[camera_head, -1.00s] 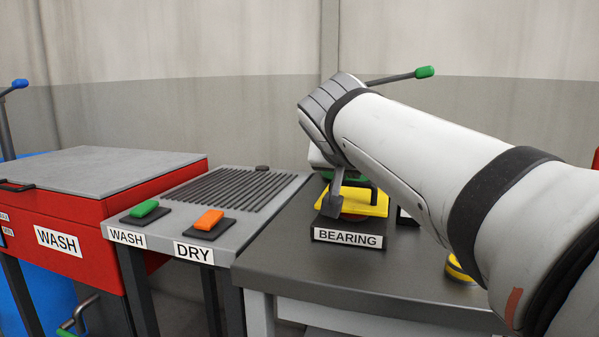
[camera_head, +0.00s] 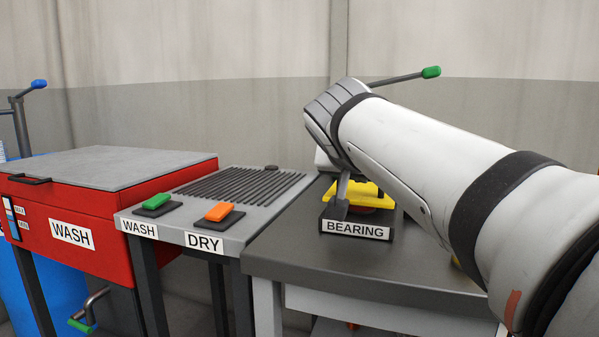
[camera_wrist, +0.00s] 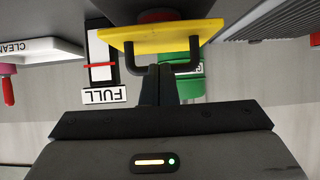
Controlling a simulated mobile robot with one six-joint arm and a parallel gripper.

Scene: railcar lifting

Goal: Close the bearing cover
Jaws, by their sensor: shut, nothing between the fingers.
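The yellow bearing cover (camera_head: 374,196) sits over the dark box labelled BEARING (camera_head: 357,229) on the bench. A strip of red shows below the cover, and my arm hides its right part. In the wrist view the picture is upside down, and the yellow cover (camera_wrist: 150,38) shows with its black bar handle (camera_wrist: 184,69). My gripper (camera_head: 338,207) is in front of the left part of the cover.
To the left stand a grey rack with a green WASH button (camera_head: 156,201) and an orange DRY button (camera_head: 220,211), and a red washer (camera_head: 100,243). A FULL sign (camera_wrist: 105,95) and a green object (camera_wrist: 182,80) are near the cover. The front bench top (camera_head: 330,270) is clear.

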